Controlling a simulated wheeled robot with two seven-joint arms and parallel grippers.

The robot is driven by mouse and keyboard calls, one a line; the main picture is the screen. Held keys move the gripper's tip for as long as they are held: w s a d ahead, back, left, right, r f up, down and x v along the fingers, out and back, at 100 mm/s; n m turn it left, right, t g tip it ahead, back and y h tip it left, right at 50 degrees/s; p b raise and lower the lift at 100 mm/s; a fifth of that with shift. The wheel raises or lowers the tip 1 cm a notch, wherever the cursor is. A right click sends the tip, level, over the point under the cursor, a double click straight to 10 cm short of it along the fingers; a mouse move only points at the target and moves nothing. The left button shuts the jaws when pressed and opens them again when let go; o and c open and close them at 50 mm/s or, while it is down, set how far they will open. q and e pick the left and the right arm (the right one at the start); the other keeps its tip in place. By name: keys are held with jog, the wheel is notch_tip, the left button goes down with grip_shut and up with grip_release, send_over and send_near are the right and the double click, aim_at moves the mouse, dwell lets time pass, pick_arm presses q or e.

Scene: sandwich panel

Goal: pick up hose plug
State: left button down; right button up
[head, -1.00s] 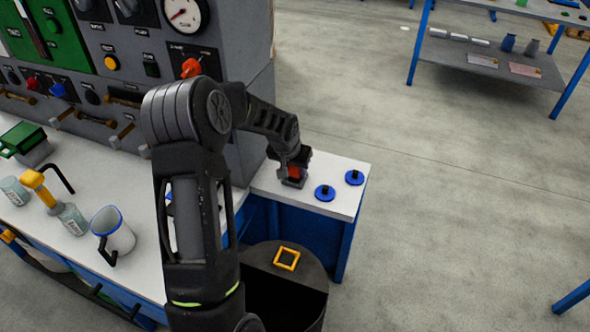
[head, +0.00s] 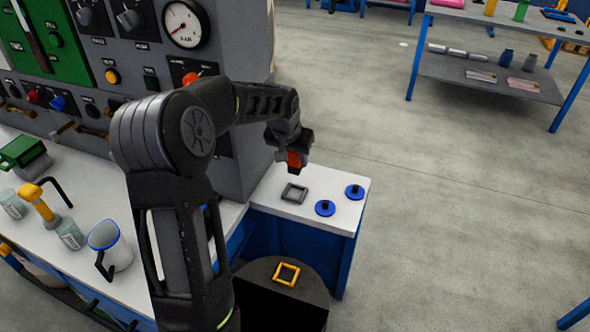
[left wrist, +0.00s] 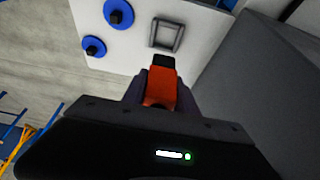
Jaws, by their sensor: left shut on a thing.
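The hose plug (head: 294,159) is a small red-orange piece held in my left gripper (head: 291,152) above the white side table. In the left wrist view the plug (left wrist: 161,86) sits between the two dark fingers, with a black end (left wrist: 163,61) pointing away from me. My left gripper is shut on it. Below it, an empty grey square frame (head: 294,193) lies on the table top, apart from the plug. My right gripper is not in view.
Two blue discs with dark knobs (head: 325,208) (head: 355,192) lie on the white table (head: 336,181). The grey control panel (head: 245,150) stands close on the left. A dark round bin (head: 262,275) with a yellow square frame (head: 286,274) stands in front. Open floor lies right.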

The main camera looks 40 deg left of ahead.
pick_arm(q)
jog(key=shift+r, duration=0.25)
dwell(0.4)
